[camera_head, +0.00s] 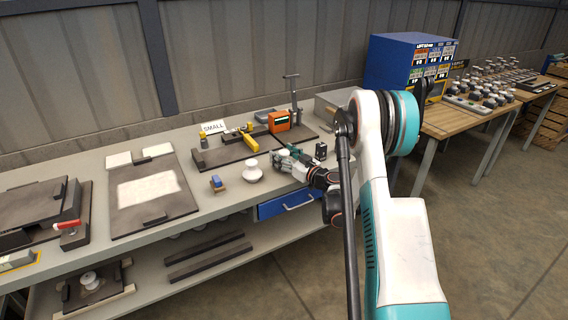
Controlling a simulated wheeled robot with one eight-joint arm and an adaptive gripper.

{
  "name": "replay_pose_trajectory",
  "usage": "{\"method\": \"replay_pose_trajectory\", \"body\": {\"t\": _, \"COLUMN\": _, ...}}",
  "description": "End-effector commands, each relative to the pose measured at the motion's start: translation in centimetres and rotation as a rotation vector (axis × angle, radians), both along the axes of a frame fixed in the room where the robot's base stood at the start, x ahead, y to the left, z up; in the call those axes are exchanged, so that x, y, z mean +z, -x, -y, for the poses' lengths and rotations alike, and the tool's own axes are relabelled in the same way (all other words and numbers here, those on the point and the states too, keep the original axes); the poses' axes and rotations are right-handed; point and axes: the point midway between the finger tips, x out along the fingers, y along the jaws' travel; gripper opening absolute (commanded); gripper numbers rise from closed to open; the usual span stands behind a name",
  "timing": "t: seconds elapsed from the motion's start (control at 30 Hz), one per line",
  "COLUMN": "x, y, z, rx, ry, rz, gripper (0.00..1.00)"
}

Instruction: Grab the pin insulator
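A white, rounded insulator (252,172), which looks like the pin insulator, stands upright on the grey workbench (222,205) near its front edge. My gripper (277,160) is just to the right of it, low over the bench. A small gap seems to show between them. The fingers are small and partly hidden by the wrist, so their opening is unclear.
A small blue and tan block (216,183) stands left of the insulator. Behind are a dark board with a yellow tool (250,143), an orange box (279,121) and a "SMALL" sign (213,127). A blue drawer (287,203) is under the bench. Several insulators (488,91) stand on the right table.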

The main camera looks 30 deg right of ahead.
Motion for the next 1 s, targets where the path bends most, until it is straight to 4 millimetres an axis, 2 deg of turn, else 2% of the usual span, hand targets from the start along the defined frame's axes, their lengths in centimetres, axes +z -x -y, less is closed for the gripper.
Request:
{"method": "replay_pose_trajectory", "body": {"t": 0.03, "x": 0.0, "y": 0.0, "z": 0.0, "rx": 0.000, "ry": 0.000, "rz": 0.000, "gripper": 0.44}}
{"method": "replay_pose_trajectory", "body": {"t": 0.2, "x": 0.0, "y": 0.0, "z": 0.0, "rx": 0.000, "ry": 0.000, "rz": 0.000, "gripper": 0.06}}
{"method": "replay_pose_trajectory", "body": {"t": 0.23, "x": 0.0, "y": 0.0, "z": 0.0, "rx": 0.000, "ry": 0.000, "rz": 0.000, "gripper": 0.01}}
{"method": "replay_pose_trajectory", "body": {"t": 0.73, "x": 0.2, "y": 0.1, "z": 0.0, "rx": 0.001, "ry": 0.004, "rz": -0.002, "gripper": 0.00}}
{"method": "replay_pose_trajectory", "body": {"t": 0.87, "x": 1.4, "y": 0.0, "z": 0.0, "rx": 0.001, "ry": 0.002, "rz": -0.001, "gripper": 0.00}}
{"method": "replay_pose_trajectory", "body": {"t": 1.0, "x": 3.8, "y": 0.0, "z": 0.0, "rx": 0.001, "ry": 0.001, "rz": -0.001, "gripper": 0.00}}
